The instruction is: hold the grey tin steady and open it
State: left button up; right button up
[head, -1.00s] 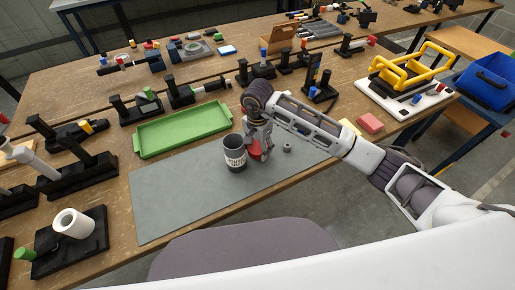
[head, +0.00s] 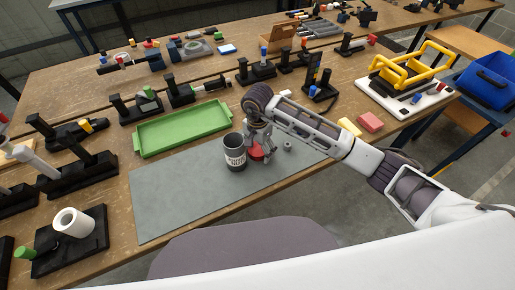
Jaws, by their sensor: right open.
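A dark grey cylindrical container (head: 235,157) with a white lettered band stands upright on the grey mat (head: 190,195). It looks open at the top and is the likeliest grey tin, though I cannot be sure. A red object (head: 257,154) lies just right of it, partly hidden by my gripper. A small grey round piece (head: 288,145) sits further right on the mat. My right gripper (head: 264,153) is open and points down at the red object, right beside the container. I cannot tell whether it touches either. My left gripper is not in view.
A green tray (head: 183,144) lies behind the mat. Black fixtures (head: 75,172) and a white roll on a black base (head: 73,223) stand at the left. A red block (head: 369,121) and a yellow-handled carrier (head: 410,70) are at the right. The mat's front left is clear.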

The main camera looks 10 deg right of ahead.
aim_at(257, 148)
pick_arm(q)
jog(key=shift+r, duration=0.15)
pick_arm(e)
jog(key=shift+r, duration=0.15)
jog(key=shift+r, duration=0.55)
notch_tip(257, 148, up, 6)
jog(key=shift+f+b, duration=0.15)
jog(key=shift+b, duration=0.3)
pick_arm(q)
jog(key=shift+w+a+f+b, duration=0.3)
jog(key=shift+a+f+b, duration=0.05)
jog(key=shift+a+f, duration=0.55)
pick_arm(e)
notch_tip(257, 148, up, 5)
jog(key=shift+r, duration=0.1)
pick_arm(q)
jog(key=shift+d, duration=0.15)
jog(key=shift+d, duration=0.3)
